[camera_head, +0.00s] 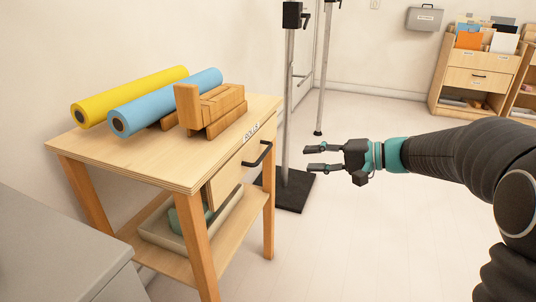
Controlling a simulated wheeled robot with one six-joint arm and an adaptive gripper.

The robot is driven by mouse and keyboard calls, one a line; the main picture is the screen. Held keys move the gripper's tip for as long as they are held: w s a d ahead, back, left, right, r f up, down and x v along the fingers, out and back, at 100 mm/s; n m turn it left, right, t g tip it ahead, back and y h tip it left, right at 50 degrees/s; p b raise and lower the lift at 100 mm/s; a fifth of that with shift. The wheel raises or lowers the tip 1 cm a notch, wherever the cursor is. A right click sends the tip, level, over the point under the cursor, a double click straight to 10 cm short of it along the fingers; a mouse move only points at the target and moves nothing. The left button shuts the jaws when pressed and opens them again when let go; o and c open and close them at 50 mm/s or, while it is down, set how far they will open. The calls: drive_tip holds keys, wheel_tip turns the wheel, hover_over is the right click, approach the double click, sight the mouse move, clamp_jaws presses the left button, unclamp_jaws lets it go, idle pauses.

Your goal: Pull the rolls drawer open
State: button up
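The rolls drawer (233,175) is a light wooden drawer under the top of a wooden table (180,164). A label reading "ROLLS" sits on the table edge above it. Its front bears a dark bar handle (260,155) and looks shut or nearly so; I cannot tell exactly. My gripper (308,158) is to the right of the handle, apart from it, with its fingers pointing left toward the table. The two fingers are spread with nothing between them.
A yellow roll (128,94), a blue roll (165,100) and wooden blocks (211,108) lie on the table. A tray (172,238) sits on its lower shelf. A black-based stand (288,190) is behind my gripper. A grey cabinet (55,255) is front left. Floor at centre right is clear.

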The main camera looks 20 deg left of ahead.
sight(264, 152)
drive_tip(key=shift+y, duration=0.3)
drive_tip(key=x, duration=0.4)
drive_tip(key=w+x, duration=0.1)
drive_tip(key=x, duration=0.4)
drive_tip(key=p+x, duration=0.1)
drive_tip(key=x, duration=0.4)
drive_tip(key=shift+w+r, duration=0.1)
drive_tip(key=shift+w, duration=0.15)
clamp_jaws()
